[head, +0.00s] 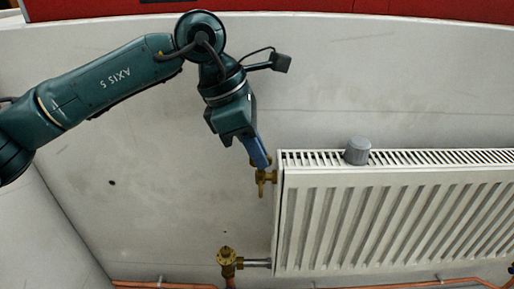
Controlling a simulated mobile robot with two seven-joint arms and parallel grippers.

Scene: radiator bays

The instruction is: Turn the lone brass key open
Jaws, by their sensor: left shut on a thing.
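The brass key (265,182) sits at the upper left end of the white radiator (390,215). My left gripper (261,163) reaches down to it from above. Its blue fingers are shut on the key, and they hide the key's upper part. The lower brass part of the key shows just below the fingertips. My right gripper is not in view.
A brass valve (228,262) with a round top stands below, left of the radiator's bottom corner. A grey cap (357,150) rests on the radiator's top grille. A copper pipe (165,285) runs along the bottom. The wall left of the radiator is bare.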

